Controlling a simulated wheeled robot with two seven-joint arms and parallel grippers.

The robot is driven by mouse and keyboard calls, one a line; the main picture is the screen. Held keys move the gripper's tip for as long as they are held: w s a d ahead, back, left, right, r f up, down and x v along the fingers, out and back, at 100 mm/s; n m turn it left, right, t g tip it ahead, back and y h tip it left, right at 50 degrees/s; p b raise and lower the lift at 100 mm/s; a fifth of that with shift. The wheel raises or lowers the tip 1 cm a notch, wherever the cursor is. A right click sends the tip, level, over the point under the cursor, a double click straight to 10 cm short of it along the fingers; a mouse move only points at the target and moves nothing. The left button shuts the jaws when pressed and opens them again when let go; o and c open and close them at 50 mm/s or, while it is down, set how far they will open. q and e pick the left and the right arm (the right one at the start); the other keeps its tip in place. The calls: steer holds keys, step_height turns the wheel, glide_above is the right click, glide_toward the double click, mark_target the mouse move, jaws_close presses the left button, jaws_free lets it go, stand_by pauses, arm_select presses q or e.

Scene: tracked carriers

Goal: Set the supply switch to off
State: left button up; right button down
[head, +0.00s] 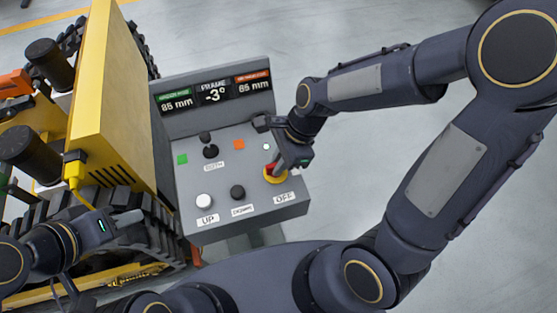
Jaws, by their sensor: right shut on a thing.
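The supply switch is a red knob on a yellow round base (275,179), at the right of the grey control panel (222,211), above an "OFF" label (285,197). My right gripper (273,165) reaches down from the right and is shut on the red knob, hiding most of it. The knob's exact turn position is hard to see. My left gripper (128,217) is at the lower left, beside the tracked carrier and apart from the panel. Its finger gap is not clear.
The panel also bears a white button (204,201) labelled "UP", a black knob (238,192) and a black selector (210,151) labelled "BOTH". Its display (213,93) reads "-3°" and 85 mm twice. A yellow tracked carrier (108,90) stands close at left. Floor at right is clear.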

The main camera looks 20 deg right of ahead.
steer(key=n, duration=0.2)
steer(key=n+g+p, duration=0.1)
steer(key=n, duration=0.1)
steer(key=shift+w+r+g+h, duration=0.1)
steer(key=shift+w+g+h, duration=0.1)
steer(key=shift+g+h, duration=0.1)
steer(key=n+g+h+p, duration=0.1)
steer(key=n, duration=0.4)
steer(key=shift+w+a+p, duration=0.1)
steer(key=shift+a+p, duration=0.05)
steer(key=shift+p, duration=0.15)
steer(key=n, duration=0.2)
steer(key=n+g+h, duration=0.1)
steer(key=n, duration=0.1)
steer(key=shift+w+a+h, duration=0.1)
steer(key=shift+a+h, duration=0.05)
steer(key=shift+h, duration=0.15)
steer(key=shift+a+n+h, duration=0.1)
steer(key=shift+n+h, duration=0.6)
steer(key=shift+n, duration=1.4)
steer(key=c, duration=1.5)
jaws_free()
